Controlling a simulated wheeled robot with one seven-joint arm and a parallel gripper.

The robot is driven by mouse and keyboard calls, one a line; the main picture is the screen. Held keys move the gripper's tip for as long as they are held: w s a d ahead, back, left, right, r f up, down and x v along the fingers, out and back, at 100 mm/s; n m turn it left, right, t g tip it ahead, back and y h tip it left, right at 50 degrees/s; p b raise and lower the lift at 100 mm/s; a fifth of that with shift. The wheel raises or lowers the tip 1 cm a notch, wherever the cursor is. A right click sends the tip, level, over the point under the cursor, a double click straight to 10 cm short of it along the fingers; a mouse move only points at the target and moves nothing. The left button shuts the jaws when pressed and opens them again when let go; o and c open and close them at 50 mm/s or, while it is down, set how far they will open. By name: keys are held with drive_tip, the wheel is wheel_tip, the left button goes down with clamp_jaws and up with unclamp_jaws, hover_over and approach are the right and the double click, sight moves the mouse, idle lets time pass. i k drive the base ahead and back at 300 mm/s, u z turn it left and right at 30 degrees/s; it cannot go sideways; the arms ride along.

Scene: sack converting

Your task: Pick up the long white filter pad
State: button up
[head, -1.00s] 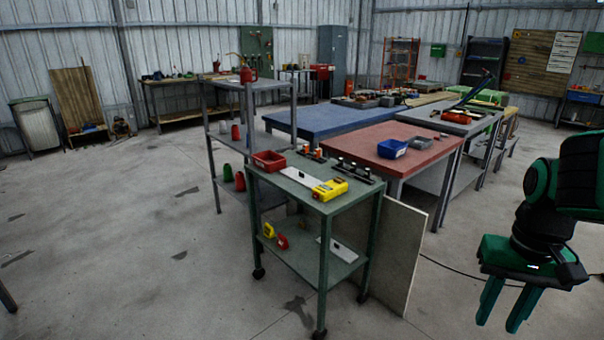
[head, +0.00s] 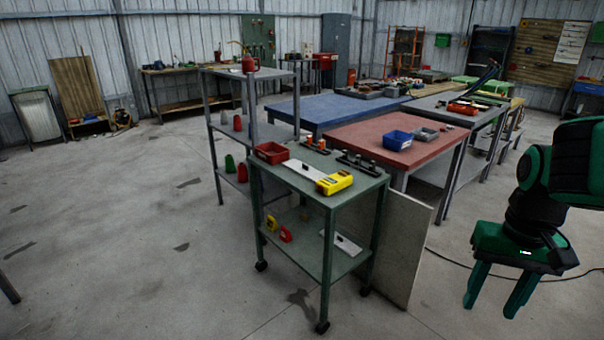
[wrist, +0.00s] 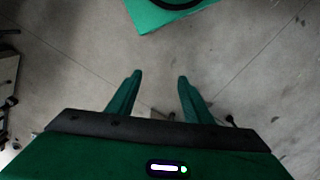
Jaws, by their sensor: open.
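A long flat white piece (head: 305,171), which looks like the long white filter pad, lies on the top of the green cart (head: 345,196). A yellow tool or box (head: 335,183) sits at its right end and hides part of that end or touches it; I cannot tell which. A shorter-looking white flat piece (head: 346,243) lies on the cart's lower shelf. My gripper (head: 489,308) is open and empty, pointing down, well to the right of the cart. In the wrist view my gripper (wrist: 160,75) has bare floor between its fingers.
A red bin (head: 271,153) and dark racks of small parts share the cart top. A pale board (head: 407,245) leans at the cart's right side. A red-topped table (head: 385,155) stands behind. The floor left of the cart is free.

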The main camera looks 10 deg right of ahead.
sight(315, 175)
drive_tip(key=u, duration=0.9)
drive_tip(key=i, duration=5.75)
